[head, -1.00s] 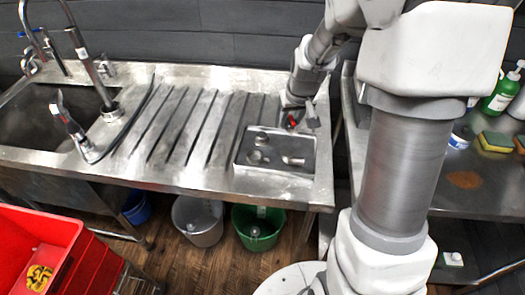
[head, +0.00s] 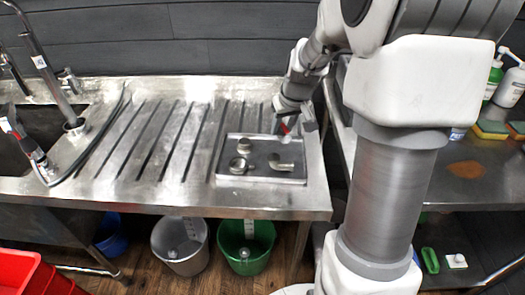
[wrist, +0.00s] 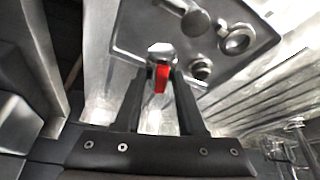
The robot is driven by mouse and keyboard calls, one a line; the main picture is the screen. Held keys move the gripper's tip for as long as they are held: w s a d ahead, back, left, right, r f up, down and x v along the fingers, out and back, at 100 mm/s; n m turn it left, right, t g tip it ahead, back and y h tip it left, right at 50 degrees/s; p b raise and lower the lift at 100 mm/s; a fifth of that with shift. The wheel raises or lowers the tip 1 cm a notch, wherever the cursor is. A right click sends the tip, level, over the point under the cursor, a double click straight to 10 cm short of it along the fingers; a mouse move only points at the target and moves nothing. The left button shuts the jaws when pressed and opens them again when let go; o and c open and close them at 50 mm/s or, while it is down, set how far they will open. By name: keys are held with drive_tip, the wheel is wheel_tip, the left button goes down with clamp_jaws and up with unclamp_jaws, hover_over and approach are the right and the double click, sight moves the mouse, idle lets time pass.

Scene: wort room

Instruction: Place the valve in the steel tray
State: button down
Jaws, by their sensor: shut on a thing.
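My gripper (wrist: 157,84) is shut on the valve, whose red handle (wrist: 162,77) sits between the fingers with a shiny metal body beyond it. In the head view the red handle (head: 284,128) shows small below my gripper (head: 293,126), at the back right of the steel tray. In the wrist view the valve's body overlaps the tray's edge. I cannot tell how high it is above the tray.
The tray holds metal fittings: a bent one (head: 283,164) and round ones (head: 238,166). The grooved drainboard (head: 160,130) left of it is clear. A sink and tap (head: 45,65) are at the far left. A shelf (head: 450,185) with bottles and sponges stands right.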

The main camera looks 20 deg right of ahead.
drive_tip(key=a+f, duration=0.1)
drive_tip(key=w+a+f, duration=0.1)
drive_tip(key=a, duration=0.1)
drive_tip(key=a+f, duration=0.1)
drive_tip(key=a, duration=0.1)
drive_tip(key=shift+w, duration=0.25)
drive_tip(key=shift+f+b, duration=0.75)
drive_tip(key=shift+f, duration=1.3)
drive_tip(key=shift+f, duration=0.1)
drive_tip(key=shift+f, duration=0.15)
drive_tip(key=c, duration=0.5)
unclamp_jaws()
